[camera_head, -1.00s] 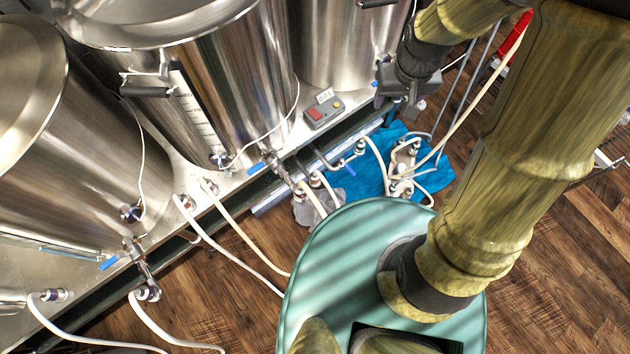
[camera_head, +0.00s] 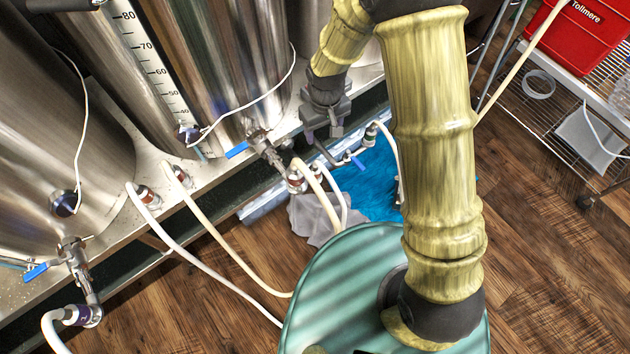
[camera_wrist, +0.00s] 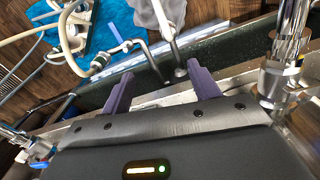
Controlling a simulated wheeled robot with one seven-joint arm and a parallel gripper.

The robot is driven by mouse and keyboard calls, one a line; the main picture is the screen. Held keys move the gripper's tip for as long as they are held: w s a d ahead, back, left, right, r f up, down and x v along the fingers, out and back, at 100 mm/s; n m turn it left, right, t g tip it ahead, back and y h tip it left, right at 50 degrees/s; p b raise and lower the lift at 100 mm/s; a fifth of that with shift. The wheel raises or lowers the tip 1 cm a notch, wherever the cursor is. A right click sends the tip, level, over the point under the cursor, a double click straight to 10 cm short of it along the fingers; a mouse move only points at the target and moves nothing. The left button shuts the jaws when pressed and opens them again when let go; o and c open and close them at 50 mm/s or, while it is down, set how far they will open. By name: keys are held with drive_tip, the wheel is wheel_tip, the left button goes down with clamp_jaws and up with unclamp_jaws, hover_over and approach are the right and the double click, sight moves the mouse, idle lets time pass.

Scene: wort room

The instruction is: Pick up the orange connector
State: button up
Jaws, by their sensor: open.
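No connector shows a clear orange colour. Hose connectors with reddish-brown bands are in the head view: one below the middle tank's valve (camera_head: 297,180), and two on the platform edge to the left (camera_head: 148,196) (camera_head: 182,176). I cannot tell which is the orange one. My gripper (camera_head: 322,130) is in front of the tanks, above the platform edge. In the wrist view its two purple fingers (camera_wrist: 160,77) are wide apart with nothing held between them. A dark beam and bent metal tubes (camera_wrist: 178,68) lie beyond the fingertips.
Steel tanks (camera_head: 225,75) stand on the platform at left. White hoses (camera_head: 235,245) run over its edge. A blue cloth (camera_head: 372,190) and a grey rag (camera_head: 315,218) lie below. A red bin (camera_head: 580,35) sits on a wire rack at right. Wood floor is clear at lower right.

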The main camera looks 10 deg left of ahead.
drive_tip(key=b, duration=0.2)
hover_over(315, 171)
drive_tip(key=w, duration=0.2)
wheel_tip(315, 171, down, 5)
drive_tip(key=shift+s+a+r+n, duration=0.1)
drive_tip(key=shift+s+a+n, duration=0.1)
drive_tip(key=shift+n, duration=0.1)
wheel_tip(315, 171, down, 12)
drive_tip(key=b, duration=0.4)
drive_tip(key=shift+f, duration=0.2)
drive_tip(key=f+b, duration=0.2)
drive_tip(key=f, duration=0.3)
drive_tip(key=shift+s+b, duration=0.2)
drive_tip(key=shift+b, duration=0.2)
drive_tip(key=shift+c, duration=0.2)
